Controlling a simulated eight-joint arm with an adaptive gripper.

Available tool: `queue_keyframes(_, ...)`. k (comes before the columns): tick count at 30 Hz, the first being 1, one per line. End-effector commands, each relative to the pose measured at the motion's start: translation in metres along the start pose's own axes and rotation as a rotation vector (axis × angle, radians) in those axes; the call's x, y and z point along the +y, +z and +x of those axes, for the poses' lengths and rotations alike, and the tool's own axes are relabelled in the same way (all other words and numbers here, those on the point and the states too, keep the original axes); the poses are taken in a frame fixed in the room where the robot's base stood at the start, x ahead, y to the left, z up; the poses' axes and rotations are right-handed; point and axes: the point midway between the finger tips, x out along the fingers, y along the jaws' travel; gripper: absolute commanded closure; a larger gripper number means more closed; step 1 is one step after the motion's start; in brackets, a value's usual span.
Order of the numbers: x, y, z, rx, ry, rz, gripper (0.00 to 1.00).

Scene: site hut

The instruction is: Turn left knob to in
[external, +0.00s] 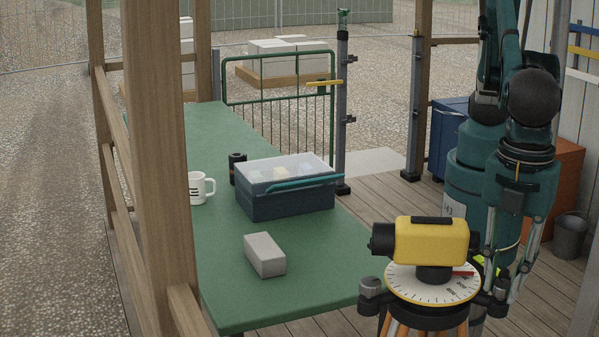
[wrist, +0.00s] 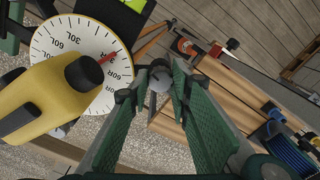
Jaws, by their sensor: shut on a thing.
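A yellow survey level (external: 440,243) sits on a round white dial (external: 408,283) on a tripod. It also shows in the wrist view (wrist: 35,92). The dial (wrist: 47,43) has degree marks with L and R, and a red pointer (wrist: 108,57) lies near the 60R mark. A dark grey knob (external: 371,287) stands out at the dial's left. My gripper (external: 497,287) is low at the dial's right side. In the wrist view my gripper (wrist: 158,82) is shut on a grey knob (wrist: 159,76), partly hidden by the fingertips. I cannot tell which marking the knob is at.
A green table (external: 215,270) holds a grey block (external: 265,255), a blue lidded box (external: 285,200), a white mug (external: 198,188) and a black cylinder (external: 237,168). A wooden post (external: 155,150) stands at the left. The wrist view shows a wooden bench (wrist: 235,100) and a blue coil (wrist: 290,155).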

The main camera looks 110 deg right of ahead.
Motion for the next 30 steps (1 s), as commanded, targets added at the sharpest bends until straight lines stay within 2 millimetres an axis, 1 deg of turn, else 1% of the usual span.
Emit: queue_keyframes(30, -0.0006, -0.0004, -0.0005, 0.001, 0.0, -0.963, 0.91)
